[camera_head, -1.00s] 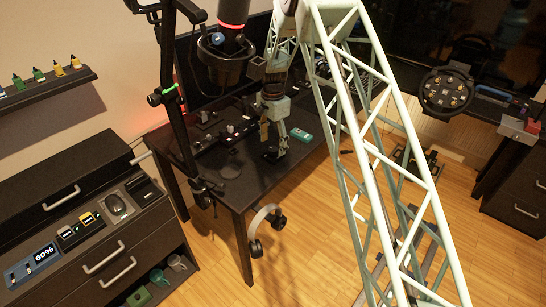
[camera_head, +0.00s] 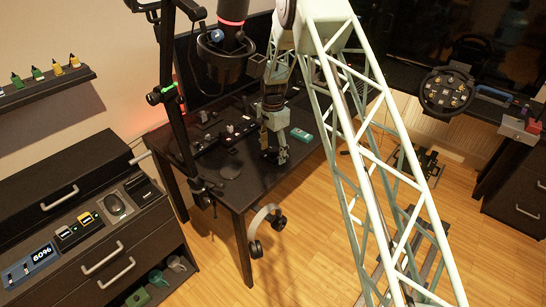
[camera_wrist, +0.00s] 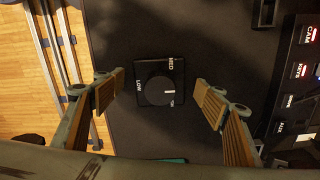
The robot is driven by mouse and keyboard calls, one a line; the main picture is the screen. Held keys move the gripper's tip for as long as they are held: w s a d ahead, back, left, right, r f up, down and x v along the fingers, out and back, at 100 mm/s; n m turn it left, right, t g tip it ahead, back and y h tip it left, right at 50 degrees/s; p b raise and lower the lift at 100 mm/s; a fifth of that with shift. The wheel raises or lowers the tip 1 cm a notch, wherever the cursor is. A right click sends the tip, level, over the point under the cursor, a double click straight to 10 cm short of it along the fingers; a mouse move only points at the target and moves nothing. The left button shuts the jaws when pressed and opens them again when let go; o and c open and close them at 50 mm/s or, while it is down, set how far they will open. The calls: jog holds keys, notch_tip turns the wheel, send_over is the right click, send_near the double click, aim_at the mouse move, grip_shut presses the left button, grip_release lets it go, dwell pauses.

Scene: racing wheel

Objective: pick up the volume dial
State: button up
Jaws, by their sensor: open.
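The volume dial (camera_wrist: 159,88) is a round black knob with a white pointer line, on a dark square base marked LOW and MED. In the wrist view it sits on the dark desk (camera_wrist: 200,35), midway between the two fingers of my gripper (camera_wrist: 160,98). The fingers are open with wooden-looking pads, one on each side of the dial and apart from it. In the head view my gripper (camera_head: 272,155) points down over the desk near its front edge, and hides the dial there.
A panel with labelled buttons (camera_wrist: 300,72) lies right of the dial in the wrist view. A teal object (camera_head: 301,135) lies right of my gripper on the desk. A black stand (camera_head: 180,110) rises at the desk's left side.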

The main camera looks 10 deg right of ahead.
aim_at(273, 149)
jog(key=c, duration=1.3)
jog(key=shift+r, duration=0.2)
jog(key=shift+r+p, duration=0.4)
jog(key=shift+r, duration=1.15)
jog(key=shift+s+r, duration=0.1)
jog(key=shift+s, duration=0.05)
jog(key=s+r+p, duration=0.1)
jog(key=s, duration=1.4)
jog(key=shift+s+r, duration=0.2)
jog(key=shift+s, duration=0.15)
